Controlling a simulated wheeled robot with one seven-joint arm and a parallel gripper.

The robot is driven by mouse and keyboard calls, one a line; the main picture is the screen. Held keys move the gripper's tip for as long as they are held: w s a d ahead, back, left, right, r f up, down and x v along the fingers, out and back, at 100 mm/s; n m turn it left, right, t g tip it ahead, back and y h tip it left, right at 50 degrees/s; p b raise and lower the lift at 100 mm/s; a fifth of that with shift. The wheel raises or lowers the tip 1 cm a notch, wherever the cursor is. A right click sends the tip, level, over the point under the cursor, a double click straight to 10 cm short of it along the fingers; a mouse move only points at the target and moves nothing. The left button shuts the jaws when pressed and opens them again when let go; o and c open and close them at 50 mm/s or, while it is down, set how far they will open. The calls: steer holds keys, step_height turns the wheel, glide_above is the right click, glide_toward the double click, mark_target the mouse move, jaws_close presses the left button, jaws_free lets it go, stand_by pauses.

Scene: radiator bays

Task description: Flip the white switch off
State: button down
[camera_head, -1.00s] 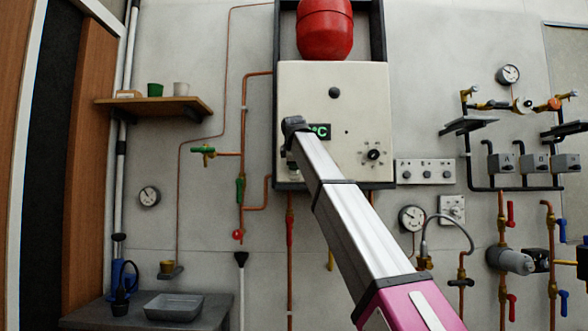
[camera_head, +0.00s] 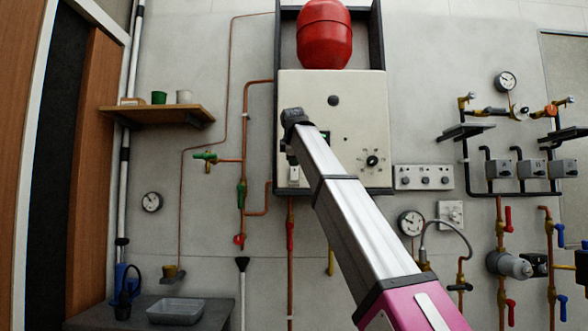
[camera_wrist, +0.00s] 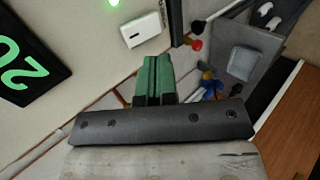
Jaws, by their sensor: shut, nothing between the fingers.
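The white switch (camera_head: 293,175) is a small block at the lower left of the cream boiler panel (camera_head: 345,100). In the wrist view the white switch (camera_wrist: 143,29) lies above and slightly left of the fingertips, with a small dark mark near one end. A lit green lamp (camera_wrist: 113,2) glows beside it. I cannot tell which way the switch is set. My gripper shows green fingers (camera_wrist: 154,78) in the wrist view, pressed together and empty. In the head view my gripper (camera_head: 291,152) is just above the switch, mostly hidden by my arm. I see no contact with the switch.
A black display with green digits (camera_wrist: 22,62) is at the left of the wrist view. A dial knob (camera_head: 372,161) is right of my arm. Copper pipes with a green valve (camera_head: 241,194) run left of the panel. A shelf (camera_head: 160,113) stands out further left.

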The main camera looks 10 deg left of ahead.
steer(key=v, duration=0.7)
steer(key=shift+w, duration=0.15)
steer(key=shift+f+g, duration=0.4)
steer(key=shift+f, duration=0.25)
